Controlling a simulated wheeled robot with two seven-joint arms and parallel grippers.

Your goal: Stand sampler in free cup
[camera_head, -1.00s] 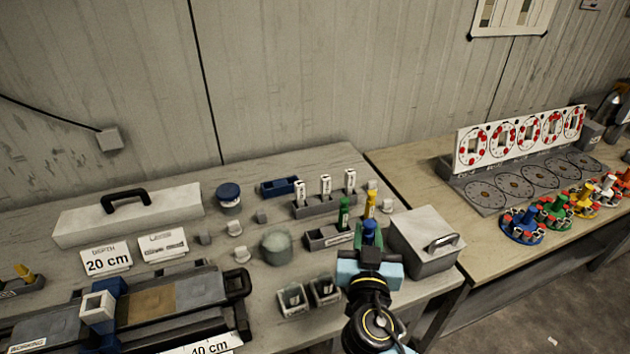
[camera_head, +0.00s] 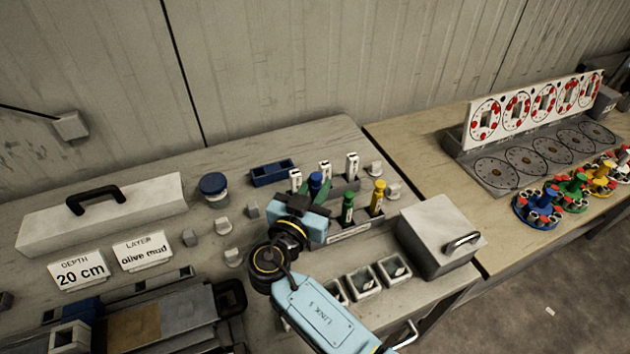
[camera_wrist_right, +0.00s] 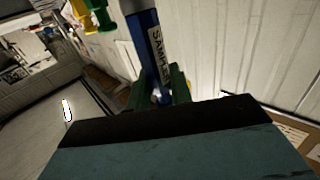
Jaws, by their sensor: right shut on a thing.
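My right gripper (camera_head: 307,204) is shut on a blue sampler (camera_head: 316,181), held upright above the bench; it also shows in the right wrist view (camera_wrist_right: 158,88), where the blue sampler (camera_wrist_right: 145,40) carries a "SAMPLE…" label. A green sampler (camera_head: 348,208) and a yellow sampler (camera_head: 378,196) stand upright at the grey front rack (camera_head: 352,233). My gripper and wrist hide this rack's left part, so I cannot see whether a cup there is free. The held sampler's lower end is hidden in the head view. My left gripper is out of view.
Behind stands a rack with white-labelled sticks (camera_head: 352,164). Several small square containers (camera_head: 362,284) line the front, partly behind my arm. A grey lidded box (camera_head: 436,238) stands right, a blue-lidded jar (camera_head: 214,188) left. Small blocks (camera_head: 222,225) lie between.

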